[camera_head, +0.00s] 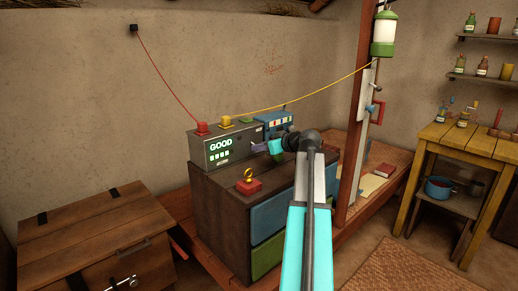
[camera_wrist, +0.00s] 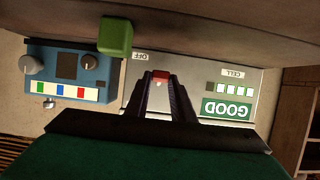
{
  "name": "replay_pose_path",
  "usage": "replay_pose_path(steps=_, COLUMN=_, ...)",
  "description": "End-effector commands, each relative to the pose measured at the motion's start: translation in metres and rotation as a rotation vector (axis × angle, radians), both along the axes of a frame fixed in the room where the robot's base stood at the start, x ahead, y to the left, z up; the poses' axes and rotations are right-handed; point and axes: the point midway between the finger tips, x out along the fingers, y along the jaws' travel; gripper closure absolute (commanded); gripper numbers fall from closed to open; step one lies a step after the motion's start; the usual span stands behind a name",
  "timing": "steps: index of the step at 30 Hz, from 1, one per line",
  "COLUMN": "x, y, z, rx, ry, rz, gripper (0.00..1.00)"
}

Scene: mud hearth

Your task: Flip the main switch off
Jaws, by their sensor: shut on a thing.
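The grey box (camera_head: 212,152) with a lit green GOOD display (camera_head: 221,143) stands on the dark chest in the head view. In the wrist view the box's face (camera_wrist: 200,90) appears upside down, with the GOOD display, a CELL row of lit bars and an OFF label (camera_wrist: 141,56). The red handle of the main switch (camera_wrist: 160,75) shows beside that label, between my fingertips. My gripper (camera_wrist: 160,82) is shut on this handle. In the head view my gripper (camera_head: 262,148) is at the box's right front; its fingers and wrist hide the switch there.
A blue device (camera_head: 276,123) with knobs stands beside the box. A green block (camera_wrist: 115,37) shows at the box's edge. A red block with a yellow ring (camera_head: 248,183) sits on the chest. Red and yellow wires run from the box's top. A wooden post (camera_head: 356,140) stands right.

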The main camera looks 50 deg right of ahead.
Motion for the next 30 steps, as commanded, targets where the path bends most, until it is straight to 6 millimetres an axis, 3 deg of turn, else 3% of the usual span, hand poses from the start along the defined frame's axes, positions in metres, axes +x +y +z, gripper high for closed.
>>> replay_pose_path(steps=26, x=-0.0004, y=-0.0002, z=-0.0041, rx=-0.005, ry=-0.08, rz=0.001, gripper=1.0)
replay_pose_path(steps=27, x=-0.0005, y=-0.0003, z=-0.0041, rx=-0.006, ry=-0.08, rz=0.0, gripper=0.77)
replay_pose_path(steps=30, x=-0.0006, y=-0.0004, z=-0.0042, rx=-0.006, ry=-0.079, rz=0.0, gripper=0.6)
